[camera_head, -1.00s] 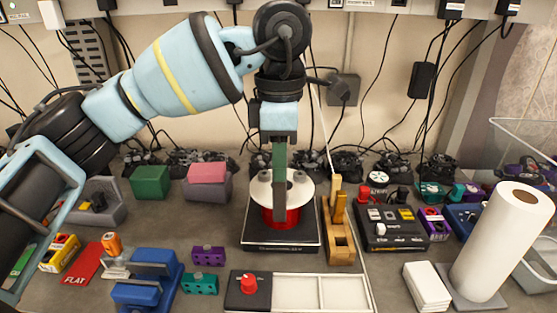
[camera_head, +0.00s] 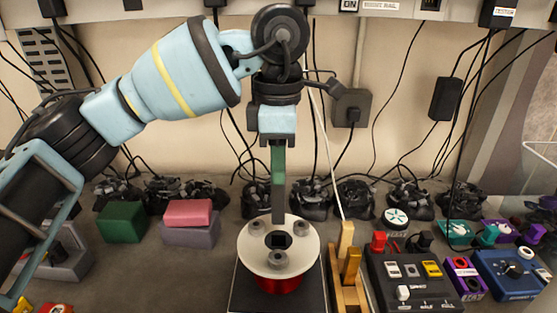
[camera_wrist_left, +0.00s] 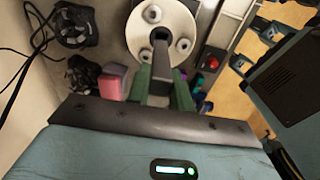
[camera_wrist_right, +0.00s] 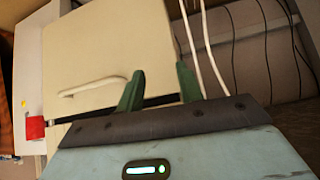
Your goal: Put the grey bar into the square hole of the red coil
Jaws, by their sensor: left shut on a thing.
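The red coil (camera_head: 277,285) stands upright on a dark square plate (camera_head: 240,292). Its round white top flange (camera_head: 254,258) has several grey knobs and a dark square hole at the centre. My left gripper (camera_head: 278,175), with green fingers, is shut on the upper part of the upright grey bar (camera_head: 278,206). The bar's lower end appears just behind the hole in the head view; its exact gap is unclear. In the left wrist view, the bar (camera_wrist_left: 160,62) points toward the flange's hole. My right gripper (camera_wrist_right: 158,90) is open and empty, outside the head view.
A wooden block stand (camera_head: 350,285) and a black switch box (camera_head: 410,280) stand close right of the coil. A green block (camera_head: 121,222) and a pink block (camera_head: 187,212) on a grey one lie left. Black cable bundles (camera_head: 265,200) line the back wall.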

